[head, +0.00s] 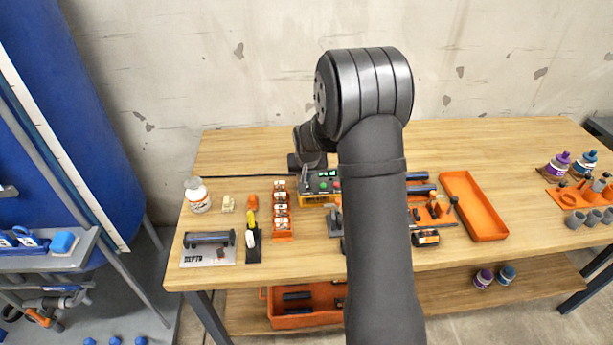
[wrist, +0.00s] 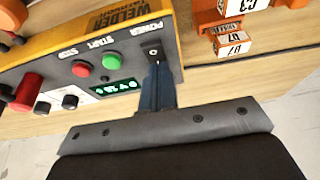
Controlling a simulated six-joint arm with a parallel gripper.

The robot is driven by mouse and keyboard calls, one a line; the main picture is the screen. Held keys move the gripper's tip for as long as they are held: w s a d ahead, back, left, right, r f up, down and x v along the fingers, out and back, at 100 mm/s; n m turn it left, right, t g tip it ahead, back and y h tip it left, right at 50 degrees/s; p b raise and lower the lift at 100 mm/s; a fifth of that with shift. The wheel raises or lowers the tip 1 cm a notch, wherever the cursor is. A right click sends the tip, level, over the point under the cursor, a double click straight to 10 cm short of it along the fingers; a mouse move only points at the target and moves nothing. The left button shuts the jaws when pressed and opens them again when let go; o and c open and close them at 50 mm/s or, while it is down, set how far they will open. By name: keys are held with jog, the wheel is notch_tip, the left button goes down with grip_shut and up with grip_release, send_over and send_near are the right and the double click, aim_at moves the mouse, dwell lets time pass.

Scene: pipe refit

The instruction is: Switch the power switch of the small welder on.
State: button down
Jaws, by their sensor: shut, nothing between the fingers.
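The small welder (head: 319,198) is a yellow box with a grey panel on the table, partly behind my arm in the head view. Its panel (wrist: 60,92) fills the upper left of the wrist view. The power switch (wrist: 154,50) is a small black rocker with a white mark, below the word POWER. My gripper (wrist: 157,66) is shut and empty, its blue-grey fingertips right at the switch's lower edge. I cannot tell whether they touch it, nor which way the rocker is tipped. A small display (wrist: 116,88) shows lit green characters.
A green button (wrist: 111,61) and a red button (wrist: 81,69) sit close beside the switch. An orange rack (wrist: 236,30) with numbered tags stands near the welder. Bottle (head: 198,195) and orange tray (head: 472,205) lie farther off; bare table lies behind the welder.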

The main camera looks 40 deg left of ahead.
jog(key=shift+s+d+f, duration=0.1)
jog(key=shift+s+d, duration=0.55)
jog(key=shift+r, duration=0.4)
jog(key=v, duration=1.3)
jog(key=shift+w+a+r, duration=0.2)
jog(key=shift+r, duration=0.05)
jog(key=shift+w+a+r, duration=0.2)
jog(key=shift+w+a, duration=0.25)
jog(key=shift+w, duration=0.1)
